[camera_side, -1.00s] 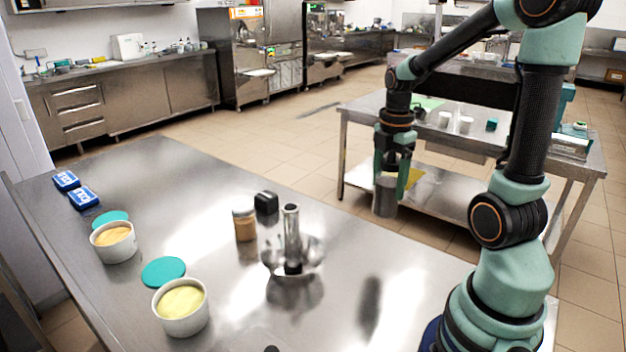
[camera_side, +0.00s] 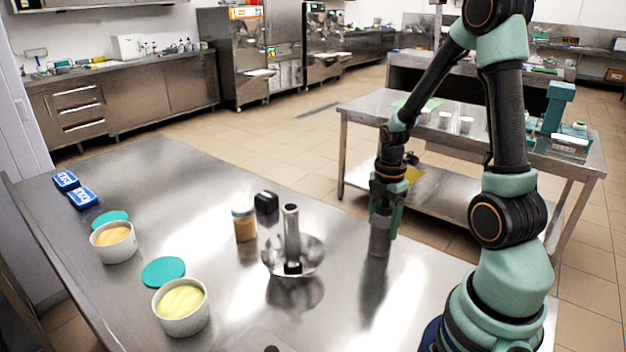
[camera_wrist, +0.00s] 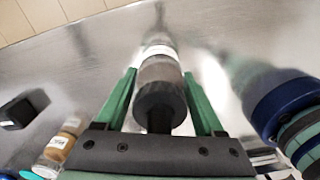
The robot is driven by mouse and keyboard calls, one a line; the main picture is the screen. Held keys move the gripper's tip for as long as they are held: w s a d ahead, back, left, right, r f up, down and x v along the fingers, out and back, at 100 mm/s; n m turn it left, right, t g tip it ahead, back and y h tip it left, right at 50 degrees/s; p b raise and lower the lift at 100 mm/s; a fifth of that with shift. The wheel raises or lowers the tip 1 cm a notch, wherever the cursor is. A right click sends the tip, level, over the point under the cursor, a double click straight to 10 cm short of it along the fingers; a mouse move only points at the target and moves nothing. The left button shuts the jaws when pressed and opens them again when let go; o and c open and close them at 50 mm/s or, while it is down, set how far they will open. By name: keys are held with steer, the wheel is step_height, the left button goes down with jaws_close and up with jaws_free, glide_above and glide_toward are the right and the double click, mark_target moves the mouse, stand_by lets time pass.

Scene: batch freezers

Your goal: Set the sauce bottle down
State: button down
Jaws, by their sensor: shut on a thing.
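The sauce bottle (camera_side: 379,241) is a greyish cylinder held upright over the right side of the steel table. In the wrist view the bottle (camera_wrist: 160,68) shows a dark cap, a grey-brown body and a pale label band. My gripper (camera_side: 384,224) points down with its green fingers closed on the bottle's upper part. In the wrist view my gripper (camera_wrist: 159,76) has one finger on each side of the bottle. The bottle's base is very close to the table top; I cannot tell whether it touches.
A steel dish with an upright tube (camera_side: 291,245) stands left of the bottle. Beyond it are a brown jar (camera_side: 244,222) and a black block (camera_side: 266,203). White tubs (camera_side: 181,315), teal lids (camera_side: 163,271) and blue packs (camera_side: 84,197) lie further left. The table around the bottle is clear.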

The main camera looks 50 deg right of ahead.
steer(key=shift+f, duration=0.15)
jaws_free()
